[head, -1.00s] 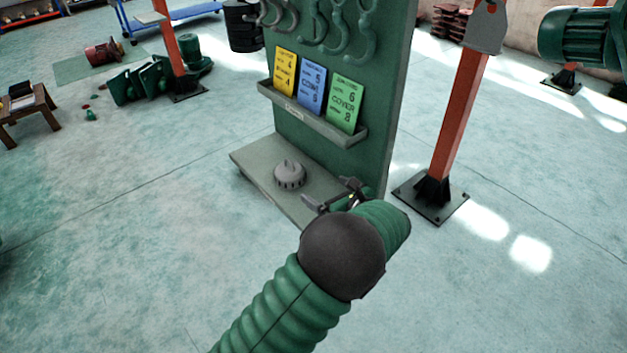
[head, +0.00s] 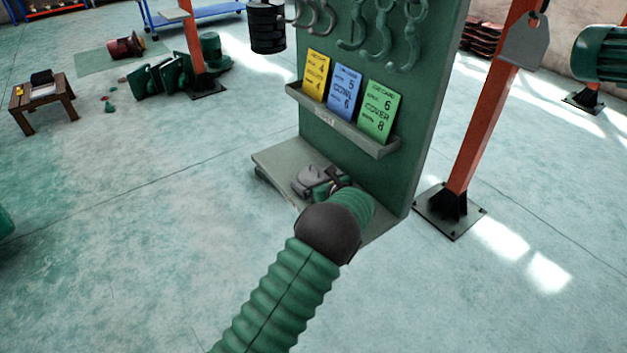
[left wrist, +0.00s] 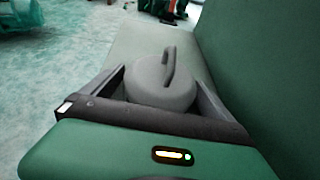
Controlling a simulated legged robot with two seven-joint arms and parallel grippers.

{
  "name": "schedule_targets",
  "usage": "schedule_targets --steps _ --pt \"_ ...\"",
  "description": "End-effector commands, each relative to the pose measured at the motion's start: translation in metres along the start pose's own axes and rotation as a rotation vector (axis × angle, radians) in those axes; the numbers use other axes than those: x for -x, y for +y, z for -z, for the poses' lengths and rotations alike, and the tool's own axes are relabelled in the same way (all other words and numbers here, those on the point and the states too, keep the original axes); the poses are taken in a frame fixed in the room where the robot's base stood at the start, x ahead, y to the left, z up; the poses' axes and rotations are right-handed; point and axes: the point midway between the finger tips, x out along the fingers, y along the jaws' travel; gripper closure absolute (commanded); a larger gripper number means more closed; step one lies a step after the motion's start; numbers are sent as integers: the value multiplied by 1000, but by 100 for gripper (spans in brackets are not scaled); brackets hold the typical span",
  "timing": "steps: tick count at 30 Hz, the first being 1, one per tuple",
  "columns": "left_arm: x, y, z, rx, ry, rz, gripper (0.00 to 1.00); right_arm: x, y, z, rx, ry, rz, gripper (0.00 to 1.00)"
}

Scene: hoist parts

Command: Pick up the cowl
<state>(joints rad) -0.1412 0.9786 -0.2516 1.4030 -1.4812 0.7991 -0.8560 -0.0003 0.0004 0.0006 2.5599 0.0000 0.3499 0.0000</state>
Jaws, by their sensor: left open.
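The cowl is a grey, rounded piece with a raised ridge on top. In the left wrist view the cowl (left wrist: 150,84) sits on the pale base of the green board, between the two fingers of my left gripper (left wrist: 158,78). The fingers are spread, one on each side; I cannot tell whether they touch it. In the head view my left gripper (head: 322,182) is over the base, and the cowl (head: 307,177) is partly hidden by it. My right gripper is not in view.
The green board (head: 425,120) rises close beside my left gripper, with a card tray (head: 340,122) and hooks above. An orange post (head: 487,110) stands to the right. A small wooden table (head: 42,105) is far left. The floor in front is clear.

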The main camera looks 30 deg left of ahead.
Motion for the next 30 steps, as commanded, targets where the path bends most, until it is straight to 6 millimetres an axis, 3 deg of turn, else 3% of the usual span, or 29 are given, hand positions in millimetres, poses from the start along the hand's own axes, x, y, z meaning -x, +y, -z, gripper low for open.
schedule_targets --steps 3,19,26,30 --pt "0 2 1 -3 -2 -7 3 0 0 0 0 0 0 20" --pt "1 2 -1 0 -4 -5 73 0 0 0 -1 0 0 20" --pt "2 1 -3 0 -4 -5 73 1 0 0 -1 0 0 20" --pt "7 1 -14 2 -5 -5 73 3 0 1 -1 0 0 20"
